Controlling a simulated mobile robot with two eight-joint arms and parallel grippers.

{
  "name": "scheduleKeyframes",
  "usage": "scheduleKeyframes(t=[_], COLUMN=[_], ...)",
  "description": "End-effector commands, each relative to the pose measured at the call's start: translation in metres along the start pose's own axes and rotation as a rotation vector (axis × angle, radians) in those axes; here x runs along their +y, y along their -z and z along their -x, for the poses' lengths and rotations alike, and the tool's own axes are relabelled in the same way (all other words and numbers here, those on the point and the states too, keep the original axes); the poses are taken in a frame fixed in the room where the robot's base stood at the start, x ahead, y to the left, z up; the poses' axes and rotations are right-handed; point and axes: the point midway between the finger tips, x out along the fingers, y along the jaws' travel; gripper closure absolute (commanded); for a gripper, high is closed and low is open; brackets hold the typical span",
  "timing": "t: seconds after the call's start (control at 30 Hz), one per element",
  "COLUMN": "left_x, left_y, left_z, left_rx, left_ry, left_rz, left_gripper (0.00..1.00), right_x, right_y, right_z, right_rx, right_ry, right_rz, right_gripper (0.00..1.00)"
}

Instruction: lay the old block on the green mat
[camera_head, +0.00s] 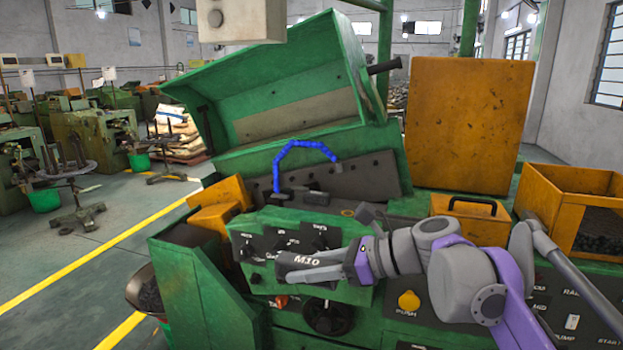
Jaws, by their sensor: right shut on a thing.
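My right arm reaches in from the right, and its gripper (312,271) is in front of the green machine's control panel. The gripper is shut on a dark block marked "M10" (300,260), which I take to be the old block. The fingers partly cover the block, and it is seen against the panel, so I cannot tell its distance from it. No green mat can be made out in this view. My left gripper is not in view.
The green machine (265,95) has a raised lid and a blue hose (306,144). An orange panel (470,120) and an orange open box (578,195) stand at the right. A bowl of dark parts (148,292) is at the lower left.

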Motion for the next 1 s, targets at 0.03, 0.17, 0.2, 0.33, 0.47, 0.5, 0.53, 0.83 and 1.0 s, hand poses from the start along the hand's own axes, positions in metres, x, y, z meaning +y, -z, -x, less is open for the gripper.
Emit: scheduleKeyframes(t=[0.03, 0.17, 0.2, 0.33, 0.47, 0.5, 0.53, 0.83, 1.0], left_x=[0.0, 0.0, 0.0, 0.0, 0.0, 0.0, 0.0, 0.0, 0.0], left_y=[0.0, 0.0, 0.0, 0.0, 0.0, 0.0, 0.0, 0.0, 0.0], left_z=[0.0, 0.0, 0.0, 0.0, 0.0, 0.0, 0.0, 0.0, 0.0], left_rx=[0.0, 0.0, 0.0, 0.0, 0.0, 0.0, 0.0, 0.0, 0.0], left_ry=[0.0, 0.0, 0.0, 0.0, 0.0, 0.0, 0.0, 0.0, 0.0], left_rz=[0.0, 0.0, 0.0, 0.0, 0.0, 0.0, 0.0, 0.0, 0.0], left_gripper=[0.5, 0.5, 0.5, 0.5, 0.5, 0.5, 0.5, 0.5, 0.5], right_x=[0.0, -0.01, -0.014, -0.03, -0.05, -0.057, -0.063, -0.11, -0.117], right_y=[-0.001, 0.012, 0.018, 0.04, 0.072, 0.084, 0.094, 0.218, 0.28], right_z=[0.0, -0.003, -0.004, -0.009, -0.014, -0.015, -0.016, -0.01, 0.006], right_rx=[-0.002, -0.001, -0.001, -0.001, -0.001, -0.001, -0.001, -0.001, -0.002], right_ry=[0.0, 0.03, 0.045, 0.098, 0.173, 0.202, 0.226, 0.535, 0.707], right_rz=[0.0, -0.013, -0.018, -0.041, -0.071, -0.084, -0.094, -0.22, -0.291], right_gripper=[1.0, 1.0, 1.0, 1.0, 1.0, 1.0, 1.0, 1.0, 1.0])
